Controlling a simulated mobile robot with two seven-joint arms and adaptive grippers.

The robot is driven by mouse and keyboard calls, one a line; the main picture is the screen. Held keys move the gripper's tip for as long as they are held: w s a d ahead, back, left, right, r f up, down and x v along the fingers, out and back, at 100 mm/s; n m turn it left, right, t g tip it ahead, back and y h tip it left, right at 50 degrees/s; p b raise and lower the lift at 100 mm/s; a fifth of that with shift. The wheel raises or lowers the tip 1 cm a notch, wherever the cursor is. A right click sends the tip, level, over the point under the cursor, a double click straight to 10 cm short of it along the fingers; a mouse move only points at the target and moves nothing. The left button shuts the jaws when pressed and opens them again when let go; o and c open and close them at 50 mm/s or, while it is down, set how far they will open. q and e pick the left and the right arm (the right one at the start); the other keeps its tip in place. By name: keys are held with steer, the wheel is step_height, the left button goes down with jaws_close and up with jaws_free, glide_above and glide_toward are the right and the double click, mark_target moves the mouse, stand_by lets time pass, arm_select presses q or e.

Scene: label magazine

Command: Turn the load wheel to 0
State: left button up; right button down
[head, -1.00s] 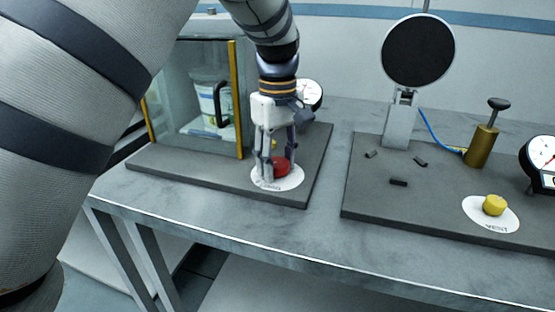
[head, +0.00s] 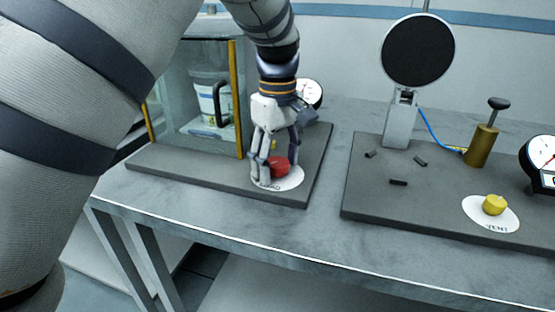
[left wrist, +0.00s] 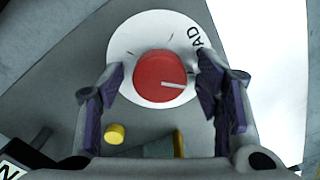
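The load wheel is a red knob (head: 280,166) on a round white dial plate (head: 292,181) at the right front of the left board. In the left wrist view the red knob (left wrist: 154,77) has a white pointer line aimed right, and part of the dial's lettering, "AD", shows upper right. My left gripper (head: 277,172) reaches down over the knob. In the left wrist view its pads (left wrist: 160,82) stand on either side of the knob with a visible gap at each side, so it is open around it. Part of the dial is hidden by the fingers. My right gripper is not in view.
A glass cabinet (head: 190,60) with a white tub inside stands left of my gripper. A round gauge (head: 311,92) is close behind it. The right board (head: 370,200) bears a yellow vent knob (head: 494,205), small dark pieces, a brass post (head: 482,146) and a black disc (head: 418,50).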

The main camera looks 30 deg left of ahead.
mark_target(277, 162)
arm_select(q)
steer(key=shift+r, duration=0.1)
step_height(277, 162, up, 12)
stand_by(0.4)
